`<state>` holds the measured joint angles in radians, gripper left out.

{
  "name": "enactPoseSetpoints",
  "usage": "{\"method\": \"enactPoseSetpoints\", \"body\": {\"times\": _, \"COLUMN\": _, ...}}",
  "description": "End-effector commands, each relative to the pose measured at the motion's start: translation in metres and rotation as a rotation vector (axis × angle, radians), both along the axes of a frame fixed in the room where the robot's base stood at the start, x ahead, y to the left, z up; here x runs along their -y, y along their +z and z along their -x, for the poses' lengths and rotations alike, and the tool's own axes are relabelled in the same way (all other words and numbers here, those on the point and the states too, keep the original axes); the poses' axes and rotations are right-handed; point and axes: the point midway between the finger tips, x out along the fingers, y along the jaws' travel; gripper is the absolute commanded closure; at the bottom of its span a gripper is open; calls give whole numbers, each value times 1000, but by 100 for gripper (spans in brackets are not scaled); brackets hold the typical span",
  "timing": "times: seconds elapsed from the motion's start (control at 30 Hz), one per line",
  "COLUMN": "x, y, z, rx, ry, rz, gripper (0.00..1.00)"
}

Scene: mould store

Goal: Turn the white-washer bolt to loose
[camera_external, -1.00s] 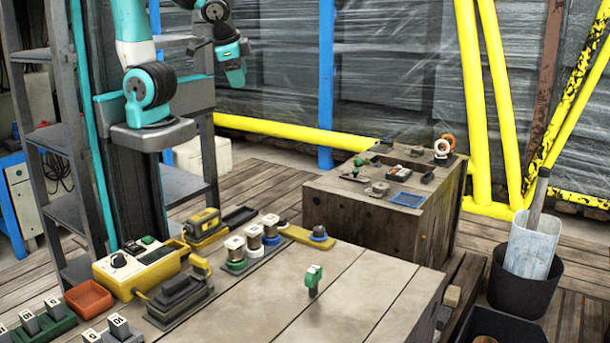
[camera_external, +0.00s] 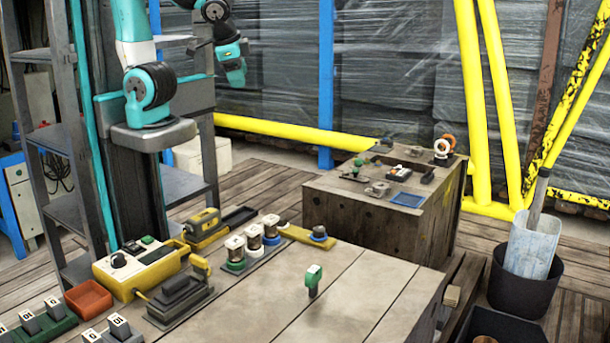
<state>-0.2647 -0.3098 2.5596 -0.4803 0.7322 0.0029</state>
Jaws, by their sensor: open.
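My arm hangs at the top, well above and away from the row. My gripper's fingers cannot be made out in this view. Nothing touches the bolt.
A yellow wrench-like bar (camera_external: 307,235) lies beside the row. A yellow control box (camera_external: 138,270), a dark clamp-like device (camera_external: 180,297) and an orange tray (camera_external: 88,299) stand left. A green-headed peg (camera_external: 313,279) stands mid-table. The table's right part is clear. A wooden crate (camera_external: 370,215) stands behind.

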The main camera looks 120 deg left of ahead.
Motion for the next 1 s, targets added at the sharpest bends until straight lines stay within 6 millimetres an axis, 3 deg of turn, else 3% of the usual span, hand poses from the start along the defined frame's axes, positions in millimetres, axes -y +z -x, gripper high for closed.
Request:
{"method": "enactPoseSetpoints", "body": {"times": 0.13, "x": 3, "y": -13, "z": -12, "rx": -42, "ry": -133, "rz": 23, "gripper": 45}}
{"method": "enactPoseSetpoints", "body": {"times": 0.23, "x": 10, "y": -32, "z": -32, "rx": -118, "ry": -380, "rz": 62, "gripper": 45}}
{"method": "enactPoseSetpoints", "body": {"times": 0.6, "x": 45, "y": -110, "z": -127, "rx": -397, "ry": -1748, "rz": 172, "gripper": 45}}
{"method": "enactPoseSetpoints", "body": {"times": 0.8, "x": 60, "y": -138, "z": -162, "rx": -462, "ry": -2347, "rz": 149, "gripper": 45}}
{"method": "enactPoseSetpoints", "body": {"times": 1.0, "x": 66, "y": -146, "z": -174, "rx": -481, "ry": -2600, "rz": 122, "gripper": 45}}
